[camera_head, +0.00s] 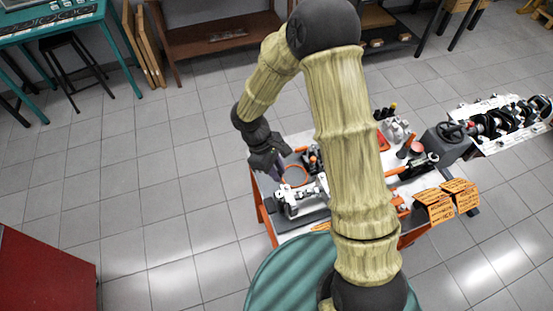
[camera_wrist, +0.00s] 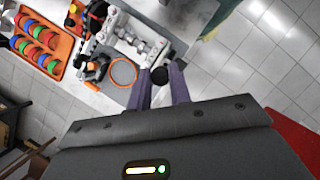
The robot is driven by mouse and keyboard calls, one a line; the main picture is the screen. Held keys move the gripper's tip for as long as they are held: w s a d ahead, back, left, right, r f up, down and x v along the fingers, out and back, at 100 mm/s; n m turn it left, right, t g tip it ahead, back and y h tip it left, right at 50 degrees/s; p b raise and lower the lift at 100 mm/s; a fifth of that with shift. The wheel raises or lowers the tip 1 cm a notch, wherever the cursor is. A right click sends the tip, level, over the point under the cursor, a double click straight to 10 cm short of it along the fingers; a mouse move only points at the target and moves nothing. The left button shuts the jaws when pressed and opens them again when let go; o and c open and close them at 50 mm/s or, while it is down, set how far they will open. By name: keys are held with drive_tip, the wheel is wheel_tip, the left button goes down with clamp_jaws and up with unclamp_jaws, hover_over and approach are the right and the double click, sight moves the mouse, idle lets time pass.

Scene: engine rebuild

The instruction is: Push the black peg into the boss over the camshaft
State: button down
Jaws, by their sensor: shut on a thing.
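My gripper (camera_wrist: 160,70) is shut on the black peg (camera_wrist: 159,76), whose round dark end shows between the two purple-grey fingers in the wrist view. In the head view my gripper (camera_head: 277,172) hangs at the table's left edge, and the peg cannot be made out there. A silver-white assembly (camera_head: 300,197), seemingly with the camshaft, lies close to the right and below the gripper. It also shows beyond the fingertips in the wrist view (camera_wrist: 135,38). The peg appears near its end, and I cannot tell whether they touch. The boss is not clearly visible.
An orange ring (camera_head: 294,175) lies on the table beside the gripper. An orange tray of coloured rings (camera_wrist: 61,47) is at the wrist view's upper left. Floor left of the table is clear.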

drive_tip(key=shift+w, duration=0.15)
drive_tip(key=shift+s+d, duration=0.1)
drive_tip(key=shift+s, duration=0.35)
drive_tip(key=b, duration=0.5)
hover_over(282, 195)
drive_tip(key=a, duration=0.1)
drive_tip(key=shift+w+a+f, duration=0.1)
drive_tip(key=shift+w+f, duration=0.1)
drive_tip(key=shift+f, duration=1.3)
drive_tip(key=shift+w+a+f, duration=0.1)
drive_tip(key=shift+w+f, duration=0.1)
drive_tip(key=shift+f, duration=1.25)
drive_tip(key=shift+s+f+b, duration=0.1)
drive_tip(key=shift+f+b, duration=1.45)
drive_tip(key=shift+f, duration=0.55)
drive_tip(key=c, duration=1.5)
unclamp_jaws()
drive_tip(key=shift+r, duration=0.2)
drive_tip(key=shift+d+r+p, duration=0.1)
drive_tip(key=shift+r+p, duration=0.25)
drive_tip(key=shift+p, duration=0.1)
drive_tip(key=shift+r+p, duration=0.75)
drive_tip(key=shift+r, duration=0.2)
